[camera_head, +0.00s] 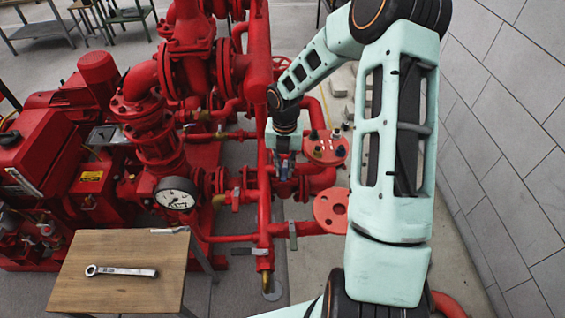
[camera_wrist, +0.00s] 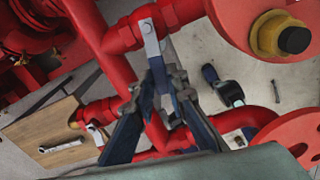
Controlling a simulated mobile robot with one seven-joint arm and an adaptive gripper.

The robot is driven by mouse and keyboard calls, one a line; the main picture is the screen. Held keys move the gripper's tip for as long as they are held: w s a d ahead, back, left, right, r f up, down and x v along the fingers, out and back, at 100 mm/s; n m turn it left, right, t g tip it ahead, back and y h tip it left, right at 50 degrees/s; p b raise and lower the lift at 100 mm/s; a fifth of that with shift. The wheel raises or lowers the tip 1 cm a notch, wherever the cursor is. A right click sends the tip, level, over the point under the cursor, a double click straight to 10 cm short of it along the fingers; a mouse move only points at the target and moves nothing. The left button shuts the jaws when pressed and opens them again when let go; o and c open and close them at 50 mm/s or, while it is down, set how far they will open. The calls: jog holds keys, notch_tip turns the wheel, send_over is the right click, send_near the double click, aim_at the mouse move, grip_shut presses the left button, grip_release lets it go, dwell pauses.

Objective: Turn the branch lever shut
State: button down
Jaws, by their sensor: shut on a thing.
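My gripper (camera_head: 284,172) reaches down among the red pipes in the head view, right of the upright red pipe. In the wrist view its dark blue fingers (camera_wrist: 163,85) are closed around the lower end of a flat grey lever (camera_wrist: 151,42). The lever hangs from a red valve body (camera_wrist: 126,35) on a red pipe. The fingertips hide the lever's end. In the head view this lever is hidden by my gripper, so its exact angle to the pipe is hard to tell there.
Red flanges (camera_head: 331,209) stand close on the right, one carrying a yellow and black fitting (camera_wrist: 285,38). Other grey levers (camera_head: 236,199) sit on nearby pipes. A wooden table (camera_head: 95,250) with a wrench (camera_head: 122,271) is at front left. A tiled wall (camera_head: 500,130) bounds the right.

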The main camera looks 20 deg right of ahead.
jog(key=shift+s+d+r+n+p, duration=0.1)
jog(key=shift+d+n+p, duration=0.5)
jog(key=shift+n, duration=0.4)
jog(key=c, duration=1.9)
grip_release()
notch_tip(320, 180, up, 12)
